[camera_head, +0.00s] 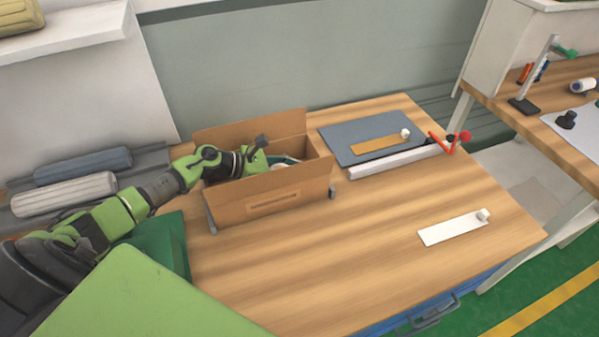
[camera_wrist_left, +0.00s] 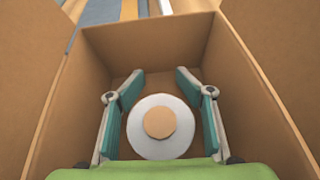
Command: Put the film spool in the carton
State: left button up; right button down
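The carton (camera_head: 275,205) is an open brown box standing on the wooden table, with its flaps up. My left arm reaches into it from the left, and my left gripper (camera_head: 268,155) is inside, partly hidden by the walls. In the left wrist view the film spool (camera_wrist_left: 182,112), a white disc with a tan core, lies inside the carton (camera_wrist_left: 150,48). The two fingers of my left gripper (camera_wrist_left: 160,75) are spread on either side of the spool, with small gaps showing. My right gripper is in neither view.
A grey mat (camera_head: 345,135) with a wooden strip (camera_head: 375,147) lies right of the carton, beside a pale bar (camera_head: 395,160). A white strip (camera_head: 450,230) lies at the table's right front. The table front is clear. A second table (camera_head: 500,105) with tools stands at right.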

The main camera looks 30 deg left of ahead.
pick_arm(q)
jog(key=shift+r, duration=0.1)
jog(key=shift+r+p, duration=0.15)
jog(key=shift+p, duration=0.15)
jog(key=b+v, duration=0.3)
jog(key=v, duration=0.7)
jog(key=shift+s, duration=0.1)
jog(key=shift+v, duration=0.9)
